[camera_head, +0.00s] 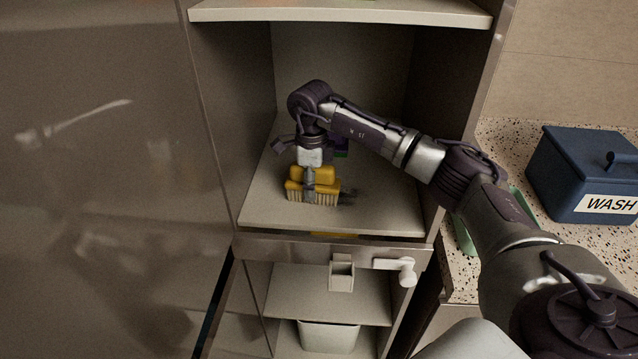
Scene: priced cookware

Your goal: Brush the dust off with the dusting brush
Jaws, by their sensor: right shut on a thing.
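A yellow dusting brush (298,191) with pale bristles is on the middle shelf (262,215) of an open cabinet. My right gripper (310,184) is shut on it from above, and the bristles point down at the shelf surface. I cannot tell whether the bristles touch the shelf. A dark patch that looks like dust (347,196) lies just right of the brush. My left gripper is not in view.
My right arm reaches in from the right. A blue lidded box (590,175) labelled WASH stands on the speckled counter (520,150) at right. An upper shelf (340,12) overhangs the space. A white bin (329,336) sits below. Dark and purplish items are partly hidden behind my gripper.

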